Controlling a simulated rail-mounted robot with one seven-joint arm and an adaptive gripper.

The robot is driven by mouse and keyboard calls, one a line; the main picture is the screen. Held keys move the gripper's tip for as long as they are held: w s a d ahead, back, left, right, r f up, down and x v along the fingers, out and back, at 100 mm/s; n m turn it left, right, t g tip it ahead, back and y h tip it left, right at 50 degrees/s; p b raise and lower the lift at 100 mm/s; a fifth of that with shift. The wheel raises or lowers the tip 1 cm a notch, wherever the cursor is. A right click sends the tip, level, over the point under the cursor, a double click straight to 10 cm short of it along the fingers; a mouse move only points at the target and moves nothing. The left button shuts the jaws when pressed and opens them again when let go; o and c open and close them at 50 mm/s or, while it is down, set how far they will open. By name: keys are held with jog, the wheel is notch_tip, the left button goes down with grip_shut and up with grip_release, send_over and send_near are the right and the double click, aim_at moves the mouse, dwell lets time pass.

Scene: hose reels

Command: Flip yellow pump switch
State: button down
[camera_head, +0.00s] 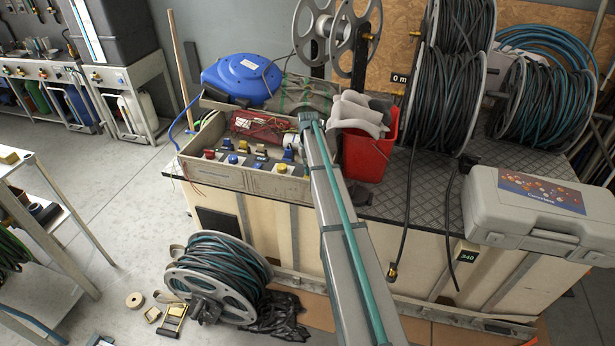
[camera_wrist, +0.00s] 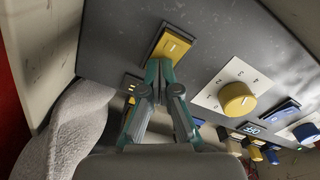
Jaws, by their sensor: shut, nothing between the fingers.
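The yellow pump switch (camera_wrist: 173,46), a rectangular rocker with a pale mark in a dark frame, is at the top centre of the wrist view on a grey panel (camera_wrist: 225,40). My gripper (camera_wrist: 160,65) is shut and empty, its teal fingertips at the lower edge of the switch; I cannot tell whether they touch it. In the head view the control panel (camera_head: 225,172) sits on the bench's left part. My arm crosses its right end, and my gripper does not show there. I cannot pick out the same switch in that view.
A yellow dial (camera_wrist: 238,98) and a blue knob (camera_wrist: 307,132) stand right of the switch. A pale cloth (camera_wrist: 72,125) lies at lower left. In the head view, a red bucket (camera_head: 368,155) stands close to my arm, and a grey case (camera_head: 535,215) is at the right.

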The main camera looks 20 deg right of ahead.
jog(key=shift+r+p, duration=1.55)
jog(key=shift+r, duration=1.95)
